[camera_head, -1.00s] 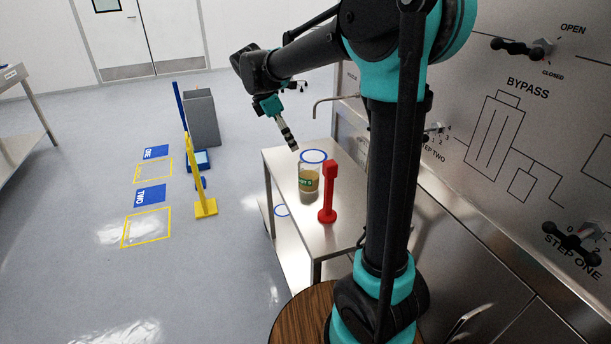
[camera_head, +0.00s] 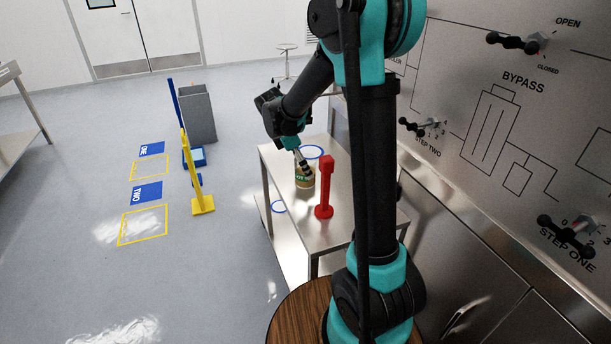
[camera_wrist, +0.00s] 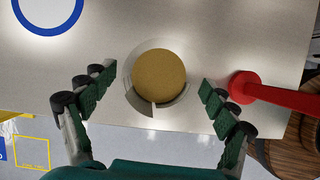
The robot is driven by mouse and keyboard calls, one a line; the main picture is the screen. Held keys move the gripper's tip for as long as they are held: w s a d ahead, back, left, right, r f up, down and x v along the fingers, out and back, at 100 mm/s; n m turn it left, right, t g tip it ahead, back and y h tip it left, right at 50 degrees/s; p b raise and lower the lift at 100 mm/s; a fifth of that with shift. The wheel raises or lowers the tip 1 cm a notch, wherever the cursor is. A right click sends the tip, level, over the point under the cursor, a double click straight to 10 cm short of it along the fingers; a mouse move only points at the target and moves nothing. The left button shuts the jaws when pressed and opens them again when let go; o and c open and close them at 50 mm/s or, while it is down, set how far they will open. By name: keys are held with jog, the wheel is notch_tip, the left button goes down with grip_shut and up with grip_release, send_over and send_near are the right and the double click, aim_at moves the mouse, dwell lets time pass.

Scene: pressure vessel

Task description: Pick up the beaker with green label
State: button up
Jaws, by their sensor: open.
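The beaker with the green label (camera_head: 305,179) stands upright on the small steel table, with tan contents and its label facing the front. In the wrist view the beaker (camera_wrist: 157,80) is seen from above, its clear rim around the tan contents. My gripper (camera_wrist: 156,92) is open, with one finger on each side of the beaker and a gap on both sides. In the head view my gripper (camera_head: 303,165) is at the beaker's top and partly covers it. The fingertips' exact height against the beaker is hard to tell.
A red stand-like object (camera_head: 325,190) is close on the beaker's right; it also shows in the wrist view (camera_wrist: 275,93). A blue ring (camera_head: 313,151) marks the steel table (camera_head: 335,230) behind the beaker. The control panel wall (camera_head: 510,110) rises on the right.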

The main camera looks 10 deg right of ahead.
jog(key=shift+x, duration=1)
jog(key=c, duration=1.3)
jog(key=shift+o, duration=0.2)
jog(key=shift+r, duration=0.1)
